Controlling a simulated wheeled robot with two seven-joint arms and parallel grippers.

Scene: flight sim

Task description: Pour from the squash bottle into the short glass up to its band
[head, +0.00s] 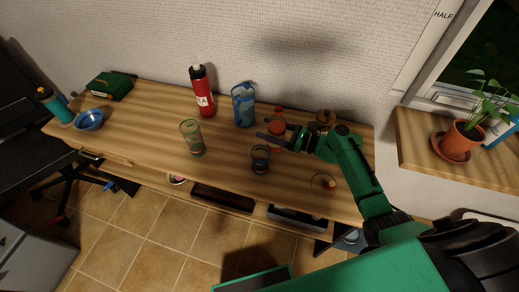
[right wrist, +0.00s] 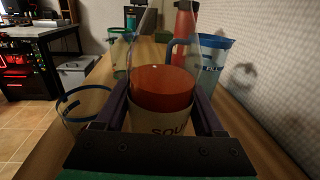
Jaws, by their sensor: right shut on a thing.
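The squash bottle (head: 277,121) holds orange-red liquid and stands upright at the right part of the desk; whether its base touches the desk I cannot tell. In the right wrist view the bottle (right wrist: 161,88) fills the middle, with a pale label. My right gripper (head: 272,135) is shut around it, one finger on each side. The short glass (head: 260,159) stands in front of the bottle, slightly left. In the right wrist view the short glass (right wrist: 84,106) is left of the gripper, with a blue band; I see no orange liquid in it. My left gripper is not in view.
A taller glass with a green band (head: 193,138), a red bottle (head: 202,93) and a blue-patterned jug (head: 243,105) stand further left. A blue bowl (head: 89,120) is at the far left. A small round dish (head: 324,183) lies near the right front edge.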

